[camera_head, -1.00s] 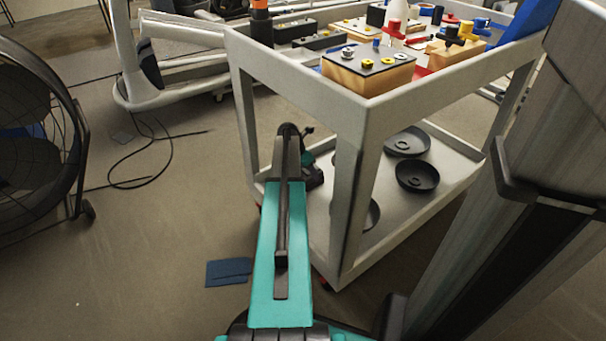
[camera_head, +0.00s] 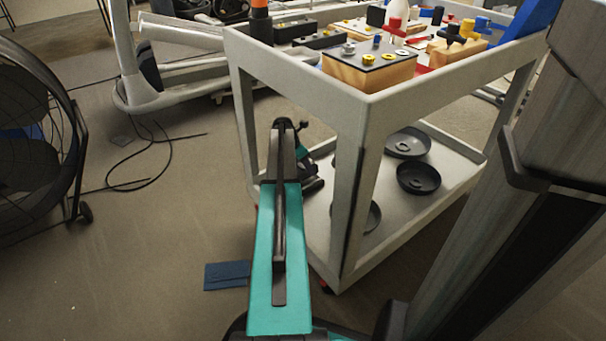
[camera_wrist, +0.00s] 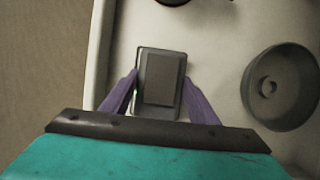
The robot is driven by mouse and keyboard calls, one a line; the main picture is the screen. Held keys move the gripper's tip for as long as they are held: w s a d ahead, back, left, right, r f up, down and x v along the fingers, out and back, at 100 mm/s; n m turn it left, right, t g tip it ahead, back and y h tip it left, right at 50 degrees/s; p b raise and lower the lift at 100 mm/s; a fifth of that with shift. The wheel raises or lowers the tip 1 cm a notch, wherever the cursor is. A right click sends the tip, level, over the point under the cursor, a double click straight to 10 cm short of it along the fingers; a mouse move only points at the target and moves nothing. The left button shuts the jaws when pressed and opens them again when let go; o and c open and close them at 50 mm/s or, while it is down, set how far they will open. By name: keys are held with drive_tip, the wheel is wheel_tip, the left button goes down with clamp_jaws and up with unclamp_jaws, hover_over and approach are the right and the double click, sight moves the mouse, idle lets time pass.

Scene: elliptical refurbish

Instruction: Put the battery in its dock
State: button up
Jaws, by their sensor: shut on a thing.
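In the wrist view, a dark grey rectangular block (camera_wrist: 162,88), which looks like the battery, sits between the two purple fingers of my gripper (camera_wrist: 161,77). The fingers are shut on its sides. A lighter grey edge shows around its darker face. The pale lower shelf of the cart (camera_wrist: 116,64) lies beneath; I cannot tell whether the block touches it. In the head view, my arm reaches to the cart's near left side, and the fingers and block are hidden there. I cannot make out a dock with certainty.
Round black dishes (camera_head: 418,178) stand on the lower shelf; one (camera_wrist: 281,87) is right of my gripper. The cart's corner post (camera_head: 351,200) is close to my arm. The cart's top (camera_head: 370,66) carries several parts.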

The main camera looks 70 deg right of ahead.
sight(304, 171)
drive_tip(key=shift+f+b, duration=1)
drive_tip(key=shift+f, duration=0.65)
drive_tip(key=o, duration=1.1)
drive_tip(key=shift+f, duration=0.15)
drive_tip(key=shift+o, duration=0.2)
drive_tip(key=p+v, duration=0.4)
drive_tip(key=v, duration=0.8)
drive_tip(key=shift+a+p, duration=0.1)
drive_tip(key=shift+p, duration=0.2)
